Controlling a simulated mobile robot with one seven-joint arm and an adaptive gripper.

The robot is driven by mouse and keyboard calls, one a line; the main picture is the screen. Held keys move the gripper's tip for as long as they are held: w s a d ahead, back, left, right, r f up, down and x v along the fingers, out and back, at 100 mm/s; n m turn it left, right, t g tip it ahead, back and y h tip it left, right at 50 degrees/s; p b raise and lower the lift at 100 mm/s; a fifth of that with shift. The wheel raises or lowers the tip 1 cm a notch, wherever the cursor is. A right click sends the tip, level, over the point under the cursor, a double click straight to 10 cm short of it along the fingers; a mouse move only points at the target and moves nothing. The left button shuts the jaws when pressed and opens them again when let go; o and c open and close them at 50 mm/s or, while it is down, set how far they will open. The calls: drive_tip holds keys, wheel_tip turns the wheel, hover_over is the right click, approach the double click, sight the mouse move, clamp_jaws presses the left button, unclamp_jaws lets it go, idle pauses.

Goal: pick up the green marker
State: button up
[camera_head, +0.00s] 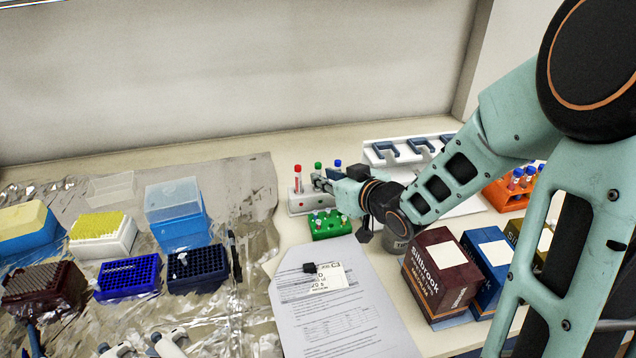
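The green marker (318,166) stands upright between a red marker (298,178) and a blue marker (338,163) in a white holder (298,205) at the back middle of the bench. Only its green top shows clearly; its lower part is hidden by or merges with my fingers. My gripper (321,182) reaches in from the right, with its fingertips at the green marker just below its cap. The fingers are small here and I cannot tell whether they are around it, touching it, or closed.
A green tube rack (330,226) stands just in front of the holder. A white pipette stand (385,148) is behind my arm. Brown (440,275) and blue (489,265) boxes stand below my arm. Papers (335,310) lie in front; tip boxes sit on foil at left.

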drive_tip(key=shift+x, duration=2.35)
drive_tip(key=shift+w+d, duration=0.1)
drive_tip(key=shift+c, duration=0.4)
clamp_jaws()
wheel_tip(320, 180, up, 10)
drive_tip(key=shift+p, duration=1.2)
